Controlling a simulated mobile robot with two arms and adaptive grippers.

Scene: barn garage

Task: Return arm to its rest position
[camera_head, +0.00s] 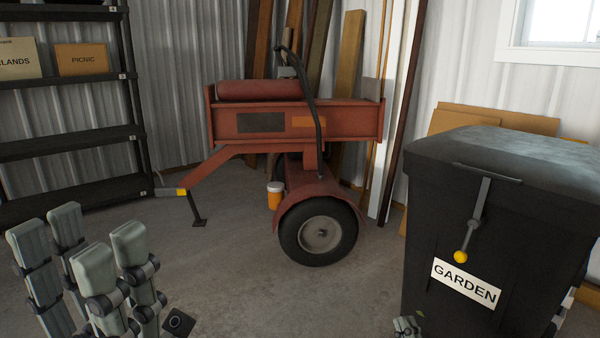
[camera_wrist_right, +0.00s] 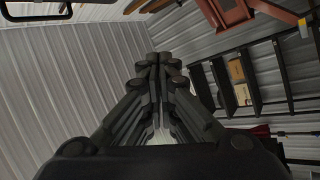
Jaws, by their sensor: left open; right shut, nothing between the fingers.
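My left gripper (camera_head: 80,240) is at the lower left of the head view. Its grey-padded fingers point upward, spread apart, with nothing between them. My right gripper (camera_wrist_right: 160,75) fills the middle of the right wrist view. Its dark fingers meet at the tips and hold nothing. The rest of the right arm is out of that view.
A black bin (camera_head: 430,210) labelled GARDEN stands at right. A red trailer (camera_head: 270,125) stands ahead, with an orange jar (camera_head: 274,196) beside its wheel. A black shelf (camera_head: 75,140) with boxes is at left. Concrete floor (camera_head: 230,280) is clear between.

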